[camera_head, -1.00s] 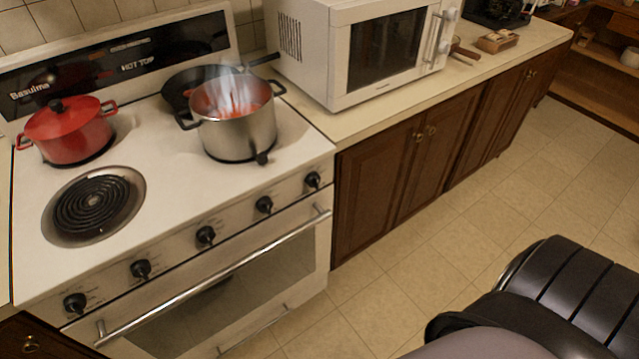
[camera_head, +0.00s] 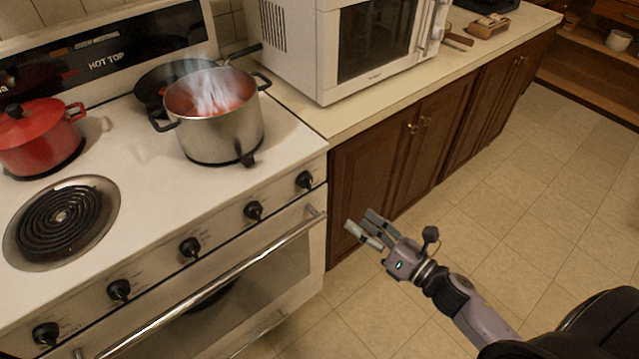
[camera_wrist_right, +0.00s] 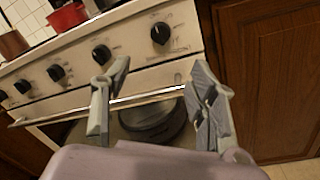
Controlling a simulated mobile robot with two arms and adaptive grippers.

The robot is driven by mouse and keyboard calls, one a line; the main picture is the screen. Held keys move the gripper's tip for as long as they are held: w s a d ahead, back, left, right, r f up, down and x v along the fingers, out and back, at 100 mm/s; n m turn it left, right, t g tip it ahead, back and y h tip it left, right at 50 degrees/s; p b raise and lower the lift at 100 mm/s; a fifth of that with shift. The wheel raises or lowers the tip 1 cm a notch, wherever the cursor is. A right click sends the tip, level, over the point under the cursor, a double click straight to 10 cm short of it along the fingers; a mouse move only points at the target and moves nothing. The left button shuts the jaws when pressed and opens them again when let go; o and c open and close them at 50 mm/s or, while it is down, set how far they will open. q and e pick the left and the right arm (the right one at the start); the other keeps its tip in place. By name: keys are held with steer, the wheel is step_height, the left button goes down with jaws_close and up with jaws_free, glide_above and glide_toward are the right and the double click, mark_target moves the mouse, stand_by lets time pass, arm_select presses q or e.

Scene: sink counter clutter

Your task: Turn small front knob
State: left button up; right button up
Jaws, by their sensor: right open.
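The stove's front panel carries a row of several black knobs. In the head view the rightmost knob (camera_head: 304,180) is near the panel's right end, with another knob (camera_head: 253,211) to its left and a third (camera_head: 190,247) further left. My right gripper (camera_head: 369,230) is open and empty, in front of the cabinet, right of the oven handle and apart from the knobs. In the right wrist view its open fingers (camera_wrist_right: 160,105) point toward the oven front, with the rightmost knob (camera_wrist_right: 161,33) beyond and above them. My left gripper is not in view.
The oven handle (camera_head: 205,290) runs across below the knobs. A steaming steel pot (camera_head: 222,130), a red pot (camera_head: 38,140) and a dark pan (camera_head: 160,78) stand on the stove. A microwave (camera_head: 300,50) sits on the counter. The floor (camera_head: 520,200) is clear.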

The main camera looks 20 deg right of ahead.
mark_target(307, 182)
steer(key=p+x, duration=0.2)
steer(key=x, duration=1.4)
steer(key=shift+w, duration=0.2)
steer(key=shift+c, duration=0.3)
steer(key=c, duration=1.1)
